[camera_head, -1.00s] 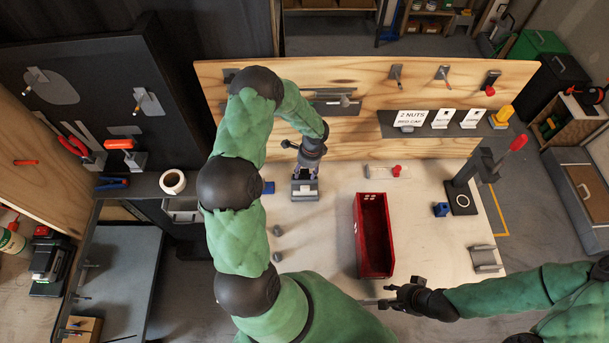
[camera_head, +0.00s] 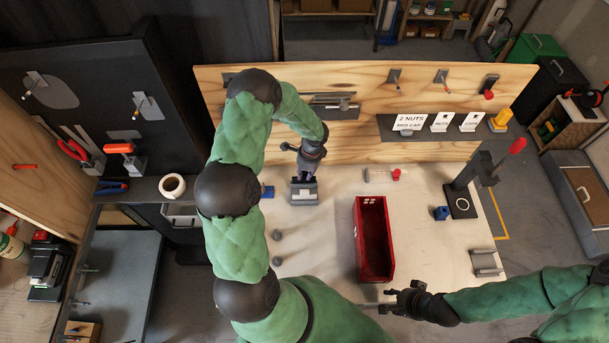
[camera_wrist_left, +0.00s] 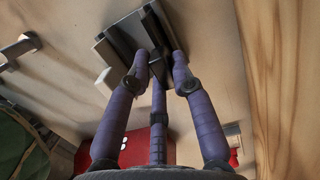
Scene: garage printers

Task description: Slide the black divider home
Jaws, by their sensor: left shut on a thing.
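My left gripper (camera_head: 308,172) is over the grey block-like stand (camera_head: 304,197) at the left of the workbench. In the left wrist view its purple fingers (camera_wrist_left: 160,62) are shut on a black piece (camera_wrist_left: 154,28), which looks like the black divider, at the grey stand (camera_wrist_left: 120,32). The fingers hide part of it, and I cannot tell how deep it sits. A long red bin (camera_head: 361,235) stands open at the middle of the bench. My right gripper (camera_head: 392,298) is near the bench's front edge, apart from the bin; its jaws are too small to read.
A black post stand (camera_head: 462,200), a blue block (camera_head: 441,212) and a grey block (camera_head: 486,262) are on the right. Two small grey knobs (camera_head: 277,248) lie left of the bin. A red-ended clear piece (camera_head: 382,175) lies behind it. A wooden backboard (camera_head: 350,148) closes the rear.

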